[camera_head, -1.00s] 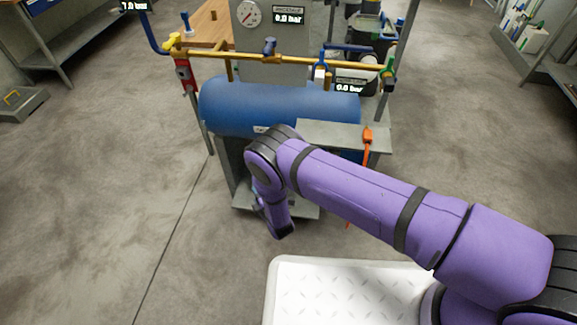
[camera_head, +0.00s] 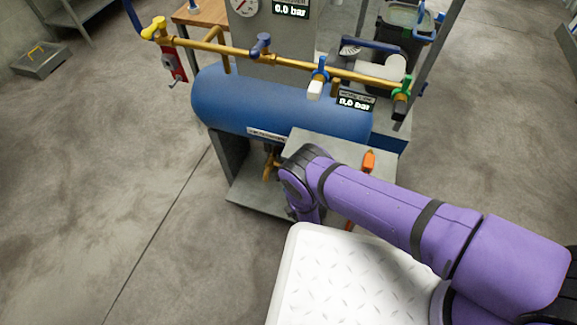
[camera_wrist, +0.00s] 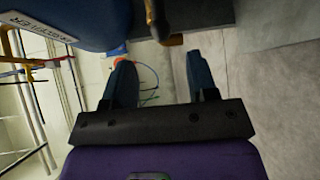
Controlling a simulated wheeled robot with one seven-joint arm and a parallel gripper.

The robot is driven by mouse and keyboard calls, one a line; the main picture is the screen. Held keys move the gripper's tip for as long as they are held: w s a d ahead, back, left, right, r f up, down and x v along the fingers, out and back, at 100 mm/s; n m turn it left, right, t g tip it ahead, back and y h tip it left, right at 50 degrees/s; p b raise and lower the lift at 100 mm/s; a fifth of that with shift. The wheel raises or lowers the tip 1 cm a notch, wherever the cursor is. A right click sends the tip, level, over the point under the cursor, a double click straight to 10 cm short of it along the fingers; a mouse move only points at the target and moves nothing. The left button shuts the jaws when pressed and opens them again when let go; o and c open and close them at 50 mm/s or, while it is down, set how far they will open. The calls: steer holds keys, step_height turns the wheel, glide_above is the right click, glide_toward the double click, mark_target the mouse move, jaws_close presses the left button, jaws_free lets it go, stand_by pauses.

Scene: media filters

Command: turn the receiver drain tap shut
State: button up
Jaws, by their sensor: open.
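The receiver is a blue horizontal tank (camera_head: 255,112) with a white label, and part of it shows in the wrist view (camera_wrist: 95,22). Under it hangs a brass drain tap (camera_head: 269,167), partly hidden by my arm in the head view. My gripper (camera_wrist: 160,72) is open and empty. Its two blue fingers point toward the tap, which is beyond the fingertips and apart from them. The fingers are hidden in the head view.
A grey plate (camera_head: 335,150) with an orange-handled item (camera_head: 368,161) is beside the tank. A brass pipe (camera_head: 290,61) with several valves runs above it. A grey base shelf (camera_head: 250,196) lies below. Bare floor (camera_head: 90,210) is open at left.

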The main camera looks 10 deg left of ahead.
steer(key=x, duration=1.1)
steer(key=shift+w+d, duration=0.1)
steer(key=shift+d, duration=0.1)
steer(key=shift+r, duration=0.1)
jaws_close()
